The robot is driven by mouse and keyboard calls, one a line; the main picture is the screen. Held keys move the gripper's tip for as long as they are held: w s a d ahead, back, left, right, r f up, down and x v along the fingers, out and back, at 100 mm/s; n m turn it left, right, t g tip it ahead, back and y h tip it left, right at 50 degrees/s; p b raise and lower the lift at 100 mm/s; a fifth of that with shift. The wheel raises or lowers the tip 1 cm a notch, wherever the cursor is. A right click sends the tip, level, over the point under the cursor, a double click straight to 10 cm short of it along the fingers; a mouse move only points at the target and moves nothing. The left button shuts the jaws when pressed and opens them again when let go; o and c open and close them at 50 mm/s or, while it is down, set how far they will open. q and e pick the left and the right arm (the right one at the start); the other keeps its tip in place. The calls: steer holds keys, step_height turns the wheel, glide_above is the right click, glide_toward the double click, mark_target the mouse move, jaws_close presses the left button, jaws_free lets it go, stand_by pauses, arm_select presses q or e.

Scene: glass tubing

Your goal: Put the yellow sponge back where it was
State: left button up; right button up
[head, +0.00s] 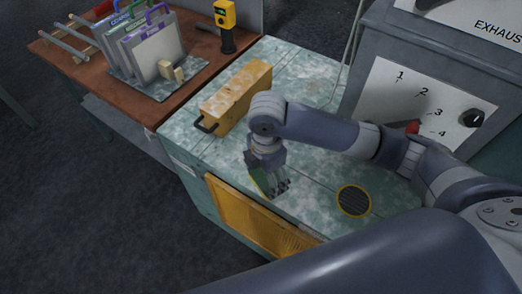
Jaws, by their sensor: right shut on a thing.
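My right gripper (272,187) is over the pale green mottled bench top (313,72), near its front edge. It points down and is shut on a thin yellow-green thing, which looks like the yellow sponge (259,181). Only an edge of the sponge shows; the fingers hide the rest. I cannot tell whether the sponge touches the bench. My left gripper is not in view.
A long wooden box (236,97) with a dark handle lies behind my gripper. A round yellow-rimmed grille (353,201) is at right. A grey exhaust cabinet (367,48) stands behind. The brown table (72,72) holds a rack of panels (153,55) and a yellow meter (225,14).

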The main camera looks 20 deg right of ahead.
steer(key=w, duration=0.4)
steer(key=w+p, duration=0.1)
steer(key=w, duration=0.1)
steer(key=shift+w+d+f, duration=0.15)
steer(key=shift+d, duration=0.1)
steer(key=w, duration=0.4)
steer(key=shift+d+f+p, duration=0.3)
steer(key=shift+f+p, duration=0.05)
steer(key=shift+p, duration=0.05)
steer(key=shift+f+p, duration=0.7)
steer(key=shift+f, duration=0.9)
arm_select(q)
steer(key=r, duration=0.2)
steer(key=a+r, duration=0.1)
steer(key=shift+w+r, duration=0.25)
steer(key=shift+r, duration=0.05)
arm_select(e)
steer(key=shift+f, duration=0.2)
steer(key=o, duration=1)
steer(key=shift+f, duration=0.1)
